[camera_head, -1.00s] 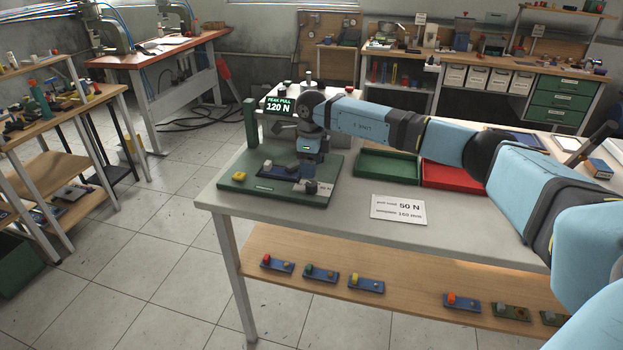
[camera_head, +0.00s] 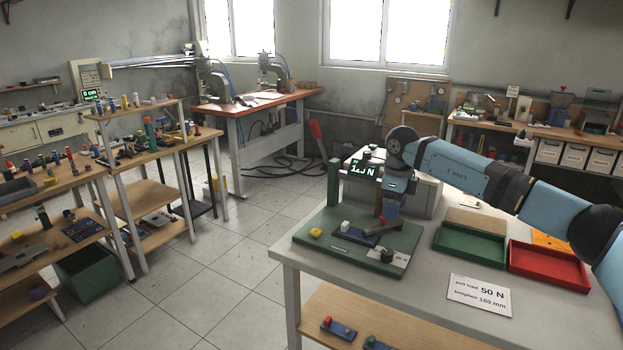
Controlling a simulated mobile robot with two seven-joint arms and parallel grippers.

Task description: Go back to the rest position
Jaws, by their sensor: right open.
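My right gripper (camera_head: 384,218) points down over the green test fixture (camera_head: 318,247), at the end of my blue arm, which comes in from the right. I read it as open; its fingertips are small and overlap dark and red parts of the fixture, so I cannot tell whether it touches them. The fixture has a green post (camera_head: 334,184), a yellow button (camera_head: 316,232), a blue block (camera_head: 348,238) with a white piece, and a black knob (camera_head: 387,256). A display (camera_head: 363,169) behind it is partly covered by my arm. My left gripper is not in view.
The fixture stands on a grey-topped table (camera_head: 424,290). Wooden shelves (camera_head: 155,195) stand at the left, with clear tiled floor (camera_head: 222,275) between.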

